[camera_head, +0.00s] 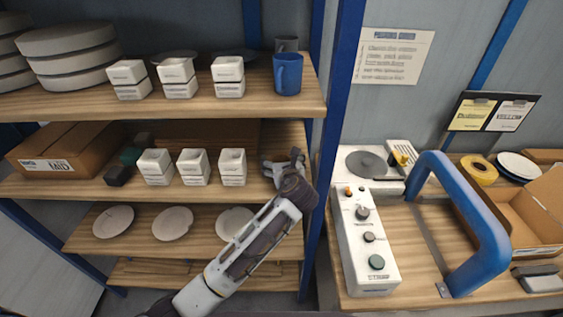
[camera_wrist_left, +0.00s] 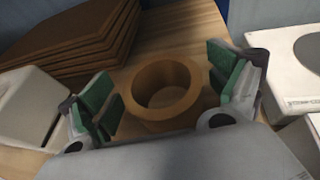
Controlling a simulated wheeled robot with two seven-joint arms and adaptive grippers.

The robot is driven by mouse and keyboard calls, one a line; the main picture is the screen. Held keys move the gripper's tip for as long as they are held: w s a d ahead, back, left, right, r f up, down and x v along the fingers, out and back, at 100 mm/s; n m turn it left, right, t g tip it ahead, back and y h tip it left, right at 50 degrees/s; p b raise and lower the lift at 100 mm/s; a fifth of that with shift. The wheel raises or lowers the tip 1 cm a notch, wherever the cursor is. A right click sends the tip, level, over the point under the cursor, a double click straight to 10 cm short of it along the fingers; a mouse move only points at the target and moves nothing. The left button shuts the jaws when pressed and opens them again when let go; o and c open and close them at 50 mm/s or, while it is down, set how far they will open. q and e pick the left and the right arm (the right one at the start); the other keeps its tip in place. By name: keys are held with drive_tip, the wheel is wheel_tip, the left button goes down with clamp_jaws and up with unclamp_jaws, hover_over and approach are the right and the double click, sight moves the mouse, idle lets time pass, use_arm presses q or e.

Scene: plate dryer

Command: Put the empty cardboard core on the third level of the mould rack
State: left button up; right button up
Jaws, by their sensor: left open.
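The cardboard core (camera_wrist_left: 152,118), a short tan ring, appears to stand upright on the wooden shelf in the left wrist view. My left gripper (camera_wrist_left: 163,97) is open, with its green-padded fingers on either side of the core and gaps showing between. In the head view my left gripper (camera_head: 284,168) is at the right end of the second visible board from the top of the mould rack (camera_head: 255,193). The core cannot be made out there. My right gripper is not in view.
White block moulds (camera_head: 232,167) stand left of the gripper; one is close in the wrist view (camera_wrist_left: 25,108). Brown stacked sheets (camera_wrist_left: 75,45) lie behind the core. A blue rack post (camera_head: 335,130) separates the shelf from the bench with a white machine (camera_head: 367,240).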

use_arm(q)
drive_tip(key=shift+b+v, duration=0.45)
drive_tip(key=shift+v, duration=5.5)
drive_tip(key=shift+s+d, duration=0.1)
